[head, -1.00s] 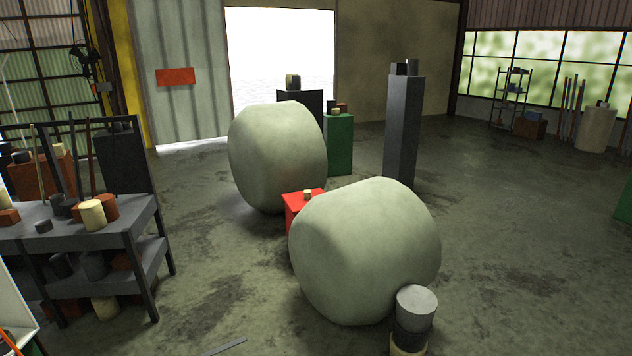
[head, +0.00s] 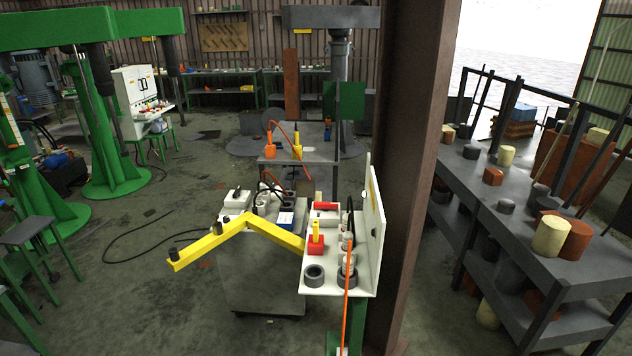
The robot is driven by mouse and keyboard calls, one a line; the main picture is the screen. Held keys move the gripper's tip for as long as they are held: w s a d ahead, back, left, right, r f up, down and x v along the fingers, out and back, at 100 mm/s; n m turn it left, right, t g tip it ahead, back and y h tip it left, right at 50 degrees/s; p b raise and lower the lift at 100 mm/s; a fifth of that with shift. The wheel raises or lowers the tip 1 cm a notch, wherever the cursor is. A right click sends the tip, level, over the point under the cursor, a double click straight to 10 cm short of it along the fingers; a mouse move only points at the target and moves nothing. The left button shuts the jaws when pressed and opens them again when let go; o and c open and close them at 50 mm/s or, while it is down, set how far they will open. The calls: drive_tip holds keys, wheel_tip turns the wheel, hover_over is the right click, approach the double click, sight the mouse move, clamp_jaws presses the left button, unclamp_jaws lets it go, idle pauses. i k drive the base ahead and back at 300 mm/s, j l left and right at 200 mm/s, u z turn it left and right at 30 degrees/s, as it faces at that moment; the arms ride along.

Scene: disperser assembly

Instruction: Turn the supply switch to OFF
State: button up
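I cannot tell for sure which thing is the supply switch. A red block with an upright yellow lever (head: 316,238) sits on a white open-fronted stand (head: 330,278) near the middle of the head view, and it may be a switch. On a grey table farther back are an orange block (head: 270,148) and a yellow upright piece (head: 297,145), both small. A white cabinet (head: 135,90) with dark marks on its front stands at the back left; its details are too small to read. My gripper is not in view.
A brown steel column (head: 420,170) stands right of the white stand. A yellow bent bar (head: 240,222) juts left from the stand. A grey bench (head: 500,225) with several blocks fills the right. Green machines (head: 115,178) stand left. Open floor (head: 160,290) lies left of centre.

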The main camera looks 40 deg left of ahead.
sight(325, 207)
drive_tip(key=i+j+u, duration=0.1)
drive_tip(key=i+u, duration=0.3)
drive_tip(key=i+l+u, duration=0.1)
drive_tip(key=i+u, duration=0.35)
drive_tip(key=i+l+u, duration=0.25)
drive_tip(key=i+u, duration=0.15)
drive_tip(key=i+l+u, duration=1.1)
drive_tip(key=l+u, duration=0.2)
drive_tip(key=l, duration=0.15)
drive_tip(key=i+l+u, duration=0.1)
drive_tip(key=i+l, duration=0.05)
drive_tip(key=i, duration=0.1)
